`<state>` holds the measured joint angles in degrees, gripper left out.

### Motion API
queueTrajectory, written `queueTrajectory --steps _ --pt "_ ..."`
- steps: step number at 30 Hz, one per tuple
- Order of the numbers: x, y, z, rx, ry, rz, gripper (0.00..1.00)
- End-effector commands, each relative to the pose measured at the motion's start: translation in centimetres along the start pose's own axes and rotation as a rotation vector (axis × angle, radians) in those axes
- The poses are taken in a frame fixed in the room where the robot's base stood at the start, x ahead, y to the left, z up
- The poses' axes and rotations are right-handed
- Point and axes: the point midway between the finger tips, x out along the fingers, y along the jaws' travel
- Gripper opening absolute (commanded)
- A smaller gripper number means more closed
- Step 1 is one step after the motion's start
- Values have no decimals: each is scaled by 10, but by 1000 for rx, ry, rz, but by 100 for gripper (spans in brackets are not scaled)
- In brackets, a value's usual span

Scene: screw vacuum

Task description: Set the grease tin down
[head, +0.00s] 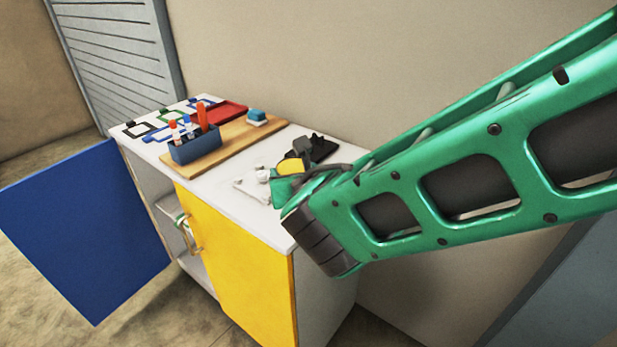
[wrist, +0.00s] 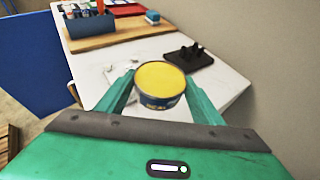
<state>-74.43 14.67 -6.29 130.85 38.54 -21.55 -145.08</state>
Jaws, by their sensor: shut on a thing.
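The grease tin (wrist: 160,80) is a short round tin with a yellow top and a dark blue side. My gripper (wrist: 160,92) is shut on it, with one green finger on each side. In the head view the yellow top of the tin (head: 290,167) shows just beyond my gripper (head: 288,180), over the right end of the white cabinet top (head: 222,183). The tin looks upright. I cannot tell whether its base touches the top, as the fingers and arm hide the lower part.
A black stand (head: 322,147) lies behind the tin, and small white items (head: 252,187) lie to its left. A wooden board (head: 232,143) with a blue caddy (head: 196,147) fills the back left. The yellow door (head: 238,270) and the open blue door (head: 88,230) are in front.

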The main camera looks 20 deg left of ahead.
Motion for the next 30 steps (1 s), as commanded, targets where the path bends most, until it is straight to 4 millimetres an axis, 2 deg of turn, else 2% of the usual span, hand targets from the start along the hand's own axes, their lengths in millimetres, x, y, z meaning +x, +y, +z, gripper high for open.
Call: queueTrajectory --steps 3,9,14,24,30 --pt "15 -23 -9 1 0 -4 29" --pt "29 -44 -18 1 -1 -1 29" --pt "32 -47 -22 0 -2 1 29" --pt "46 -47 -55 -2 0 0 29" --pt "47 -47 -56 0 -3 1 29"
